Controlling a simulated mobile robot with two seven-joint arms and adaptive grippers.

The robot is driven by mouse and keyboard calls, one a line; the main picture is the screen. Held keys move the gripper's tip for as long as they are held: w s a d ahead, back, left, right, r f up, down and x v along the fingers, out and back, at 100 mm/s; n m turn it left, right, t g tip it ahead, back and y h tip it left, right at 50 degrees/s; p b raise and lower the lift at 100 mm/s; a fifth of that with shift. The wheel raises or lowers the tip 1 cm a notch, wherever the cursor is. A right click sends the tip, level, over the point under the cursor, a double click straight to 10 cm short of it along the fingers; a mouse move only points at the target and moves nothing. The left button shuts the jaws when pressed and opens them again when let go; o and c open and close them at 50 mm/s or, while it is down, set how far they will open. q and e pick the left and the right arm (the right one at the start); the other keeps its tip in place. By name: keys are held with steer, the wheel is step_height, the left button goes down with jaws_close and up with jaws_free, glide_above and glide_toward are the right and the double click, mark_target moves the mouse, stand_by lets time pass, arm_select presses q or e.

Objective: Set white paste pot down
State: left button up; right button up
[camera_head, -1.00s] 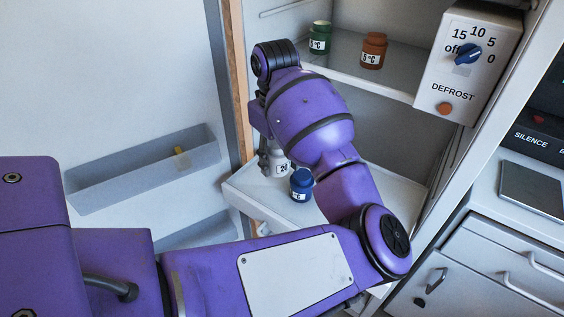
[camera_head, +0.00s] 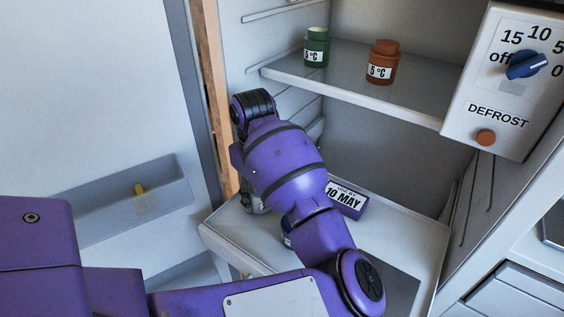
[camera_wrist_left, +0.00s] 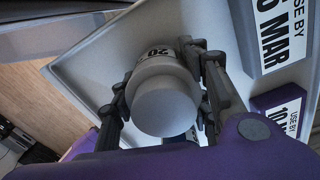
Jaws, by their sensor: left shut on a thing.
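The white paste pot (camera_wrist_left: 165,100) fills the middle of the left wrist view, its round end toward the camera and part of a "20" label on its far side. My left gripper (camera_wrist_left: 162,80) is shut around its sides, with dark fingers on both sides. Behind the pot is the pale lower shelf (camera_wrist_left: 125,45). In the head view my purple left arm covers most of the gripper and pot, over the left part of this shelf (camera_head: 228,246). I cannot tell whether the pot touches the shelf. My right gripper is not in view.
A purple "10 MAY" block (camera_head: 346,200) lies right of my wrist. A blue pot (camera_head: 287,241) is mostly hidden by my arm. Green (camera_head: 316,48) and brown (camera_head: 382,63) pots stand on the upper shelf (camera_head: 420,100). The DEFROST panel (camera_head: 500,85) juts at right.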

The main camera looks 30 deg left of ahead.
arm_select(q)
steer(key=shift+s+f, duration=0.1)
steer(key=shift+f, duration=0.35)
steer(key=shift+s+d+r, duration=0.1)
steer(key=shift+d+r, duration=0.1)
steer(key=shift+r, duration=0.05)
steer(key=shift+s+r, duration=0.1)
steer(key=shift+a+f, duration=0.1)
steer(key=shift+f, duration=0.15)
steer(key=o, duration=1.5)
steer(key=shift+r, duration=0.15)
step_height(320, 180, up, 11)
steer(key=shift+r+p, duration=0.2)
steer(key=shift+p, duration=0.85)
steer(key=shift+r, duration=0.4)
